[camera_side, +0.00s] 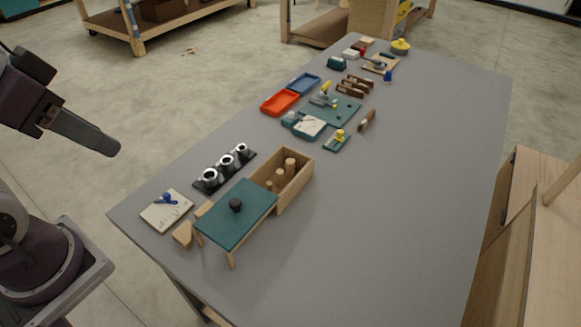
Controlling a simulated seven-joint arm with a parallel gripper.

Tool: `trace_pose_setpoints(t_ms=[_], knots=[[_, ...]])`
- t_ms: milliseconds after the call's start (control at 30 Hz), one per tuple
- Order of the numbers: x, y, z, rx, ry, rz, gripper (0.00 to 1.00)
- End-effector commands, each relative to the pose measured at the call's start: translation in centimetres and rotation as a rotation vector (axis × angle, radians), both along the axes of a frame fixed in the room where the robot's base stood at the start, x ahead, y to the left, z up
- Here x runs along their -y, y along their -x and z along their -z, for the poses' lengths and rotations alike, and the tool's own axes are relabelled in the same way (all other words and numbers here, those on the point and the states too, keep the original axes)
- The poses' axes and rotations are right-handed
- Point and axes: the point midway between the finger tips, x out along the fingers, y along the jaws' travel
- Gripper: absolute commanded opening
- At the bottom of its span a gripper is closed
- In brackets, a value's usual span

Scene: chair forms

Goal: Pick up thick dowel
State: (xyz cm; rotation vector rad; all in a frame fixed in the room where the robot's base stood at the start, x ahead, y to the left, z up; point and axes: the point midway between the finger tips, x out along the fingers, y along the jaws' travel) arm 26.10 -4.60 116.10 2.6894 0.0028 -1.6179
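A wooden box (302,178) stands on the grey table, and several round wooden dowels stand upright in it. The dowel toward the box's far end (290,167) looks the tallest and thickest. A mid-sized dowel (280,177) and a smaller one (269,186) are beside it, nearer the teal lid. My gripper (112,149) is at the left, above and off the table's left edge, well apart from the box. It is seen side-on, so its opening is hidden. I see nothing held in it.
A teal panel with a black knob (250,222) covers the box's near side. A black rack with metal cups (224,170) and a pale board (166,211) lie to the left. Red (280,102) and blue trays (304,83) are farther back. The table's right side is clear.

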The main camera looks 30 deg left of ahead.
Motion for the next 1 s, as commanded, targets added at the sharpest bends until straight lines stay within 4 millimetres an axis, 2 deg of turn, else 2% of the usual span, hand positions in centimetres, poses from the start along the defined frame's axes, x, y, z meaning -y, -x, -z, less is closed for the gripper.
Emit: trace_pose_setpoints(t_ms=[67, 167, 200, 267, 300, 367, 400, 467, 500, 600, 700, 800, 1000], knots=[[0.1, -2.3, -0.8, -0.029, 0.007, -0.008, 0.33], [0.5, -8.1, -1.6, -0.085, 0.019, -0.033, 0.33], [0.8, -10.9, -1.4, -0.11, 0.024, -0.044, 0.33], [1.3, -15.2, -0.4, -0.144, 0.031, -0.064, 0.33], [1.7, -17.9, 0.7, -0.17, 0.034, -0.076, 0.33], [2.4, -22.0, 3.1, -0.204, 0.039, -0.095, 0.33], [2.9, -24.5, 5.1, -0.228, 0.04, -0.107, 0.33], [3.7, -27.9, 8.7, -0.262, 0.041, -0.126, 0.33], [4.2, -29.8, 11.3, -0.282, 0.04, -0.137, 0.33], [5.3, -33.0, 17.5, -0.325, 0.038, -0.163, 0.33], [6.0, -34.6, 22.1, -0.352, 0.036, -0.181, 0.33], [6.3, -35.1, 24.3, -0.363, 0.035, -0.19, 0.33], [6.4, -35.4, 27.2, -0.367, 0.035, -0.192, 0.33]])
